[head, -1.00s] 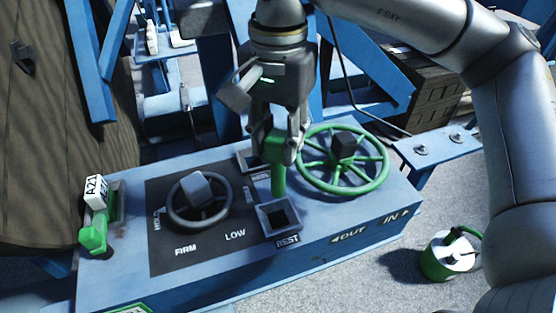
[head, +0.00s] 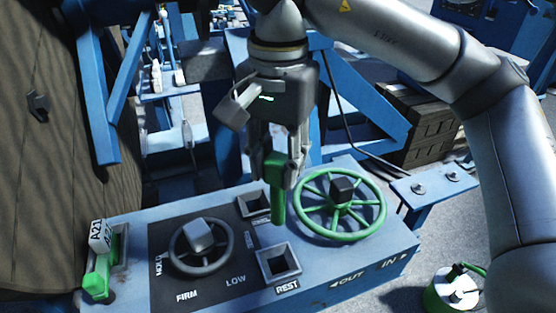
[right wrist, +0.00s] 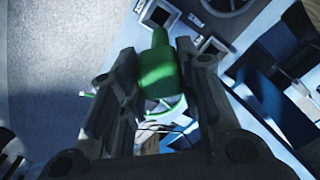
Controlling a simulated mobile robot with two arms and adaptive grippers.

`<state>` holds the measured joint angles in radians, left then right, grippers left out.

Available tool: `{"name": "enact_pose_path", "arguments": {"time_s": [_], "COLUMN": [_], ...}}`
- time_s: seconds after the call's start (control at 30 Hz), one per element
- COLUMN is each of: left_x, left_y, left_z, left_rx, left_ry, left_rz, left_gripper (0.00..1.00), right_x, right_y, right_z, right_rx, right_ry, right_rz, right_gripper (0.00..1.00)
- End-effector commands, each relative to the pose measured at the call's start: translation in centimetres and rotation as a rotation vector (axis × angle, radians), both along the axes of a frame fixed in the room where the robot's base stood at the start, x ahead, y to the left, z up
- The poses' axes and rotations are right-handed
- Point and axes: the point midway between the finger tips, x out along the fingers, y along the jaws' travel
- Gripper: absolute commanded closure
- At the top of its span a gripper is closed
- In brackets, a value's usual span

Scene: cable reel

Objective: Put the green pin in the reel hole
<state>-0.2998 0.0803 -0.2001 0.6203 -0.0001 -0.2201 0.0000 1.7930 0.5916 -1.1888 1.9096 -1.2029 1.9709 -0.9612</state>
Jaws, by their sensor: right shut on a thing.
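The green pin (head: 276,190) is held upright in my right gripper (head: 277,170), which is shut on its upper part. The pin's lower end hangs above the blue console, between the REST socket (head: 279,262) and the socket behind it (head: 254,206). In the right wrist view the pin (right wrist: 158,70) sits between the two fingers of my right gripper (right wrist: 160,85). The wooden reel (head: 45,150) stands at the left of the head view. I cannot make out its hole for certain. My left gripper is not in view.
The blue console (head: 215,295) carries a dark knob wheel (head: 201,247) with FIRM and LOW marks, and a green handwheel (head: 340,205) close to the right of the pin. A green-and-white can (head: 452,292) stands at lower right.

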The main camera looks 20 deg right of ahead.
Motion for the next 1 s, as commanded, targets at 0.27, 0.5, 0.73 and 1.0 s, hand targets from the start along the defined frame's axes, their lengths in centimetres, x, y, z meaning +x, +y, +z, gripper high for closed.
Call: {"name": "enact_pose_path", "arguments": {"time_s": [0.27,0.5,0.73,1.0], "left_x": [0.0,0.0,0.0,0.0], "left_y": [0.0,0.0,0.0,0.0], "left_z": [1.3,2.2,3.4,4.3], "left_rx": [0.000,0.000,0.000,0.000], "left_ry": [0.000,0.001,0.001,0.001], "left_rz": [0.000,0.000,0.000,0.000], "left_gripper": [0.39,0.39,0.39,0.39], "right_x": [0.0,0.0,0.0,0.0], "right_y": [0.0,0.0,0.0,0.0], "right_z": [2.0,3.4,4.8,6.0], "right_rx": [0.001,0.001,0.001,0.001], "right_ry": [-0.002,-0.001,-0.001,-0.001], "right_rz": [0.000,0.000,0.000,0.000], "right_gripper": [1.00,1.00,1.00,1.00]}}
